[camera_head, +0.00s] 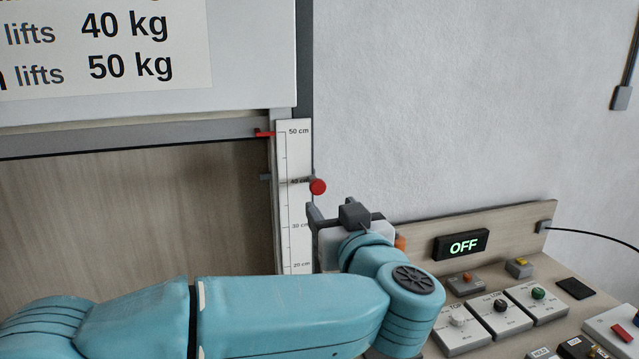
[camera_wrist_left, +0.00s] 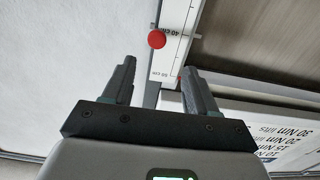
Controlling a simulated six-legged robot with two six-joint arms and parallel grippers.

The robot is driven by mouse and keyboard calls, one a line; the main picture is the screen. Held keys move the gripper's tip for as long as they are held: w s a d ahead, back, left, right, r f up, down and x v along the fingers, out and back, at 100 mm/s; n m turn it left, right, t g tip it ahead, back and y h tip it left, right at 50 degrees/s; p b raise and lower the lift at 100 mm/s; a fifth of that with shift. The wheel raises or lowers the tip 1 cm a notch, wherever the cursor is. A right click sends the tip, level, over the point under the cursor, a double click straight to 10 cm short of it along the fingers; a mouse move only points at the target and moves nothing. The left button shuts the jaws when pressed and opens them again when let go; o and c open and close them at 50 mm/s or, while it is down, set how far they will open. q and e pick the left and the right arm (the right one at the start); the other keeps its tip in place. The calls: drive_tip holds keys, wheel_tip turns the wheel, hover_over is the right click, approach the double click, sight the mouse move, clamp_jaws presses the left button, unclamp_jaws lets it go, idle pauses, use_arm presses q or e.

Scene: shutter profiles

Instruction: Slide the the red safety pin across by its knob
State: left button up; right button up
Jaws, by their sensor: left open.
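The red knob (camera_head: 318,187) of the safety pin stands at the right edge of the ruler strip, near the 40 cm mark. A short grey end of the pin (camera_head: 266,178) shows left of the strip. My left gripper (camera_head: 331,213) is open and empty just below the knob, apart from it. In the left wrist view the knob (camera_wrist_left: 157,40) appears beyond the fingertips, between the two fingers (camera_wrist_left: 158,68), with a gap to them. My right gripper is not in view.
The ruler strip (camera_head: 294,220) runs down the frame, with a red pointer (camera_head: 265,133) near 50 cm. A shutter (camera_head: 130,140) is at left. A panel with an OFF display (camera_head: 461,245) and several buttons stands at lower right. The wall (camera_head: 450,100) right of the knob is clear.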

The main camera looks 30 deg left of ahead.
sight(320, 187)
use_arm(q)
drive_tip(key=p+x, duration=0.1)
drive_tip(key=x, duration=0.7)
drive_tip(key=shift+w+a, duration=0.15)
drive_tip(key=shift+w, duration=0.2)
drive_tip(key=shift+w+a+p, duration=0.15)
drive_tip(key=shift+a+p, duration=0.15)
drive_tip(key=shift+w+f, duration=0.1)
drive_tip(key=shift+w, duration=0.35)
drive_tip(key=shift+s, duration=0.1)
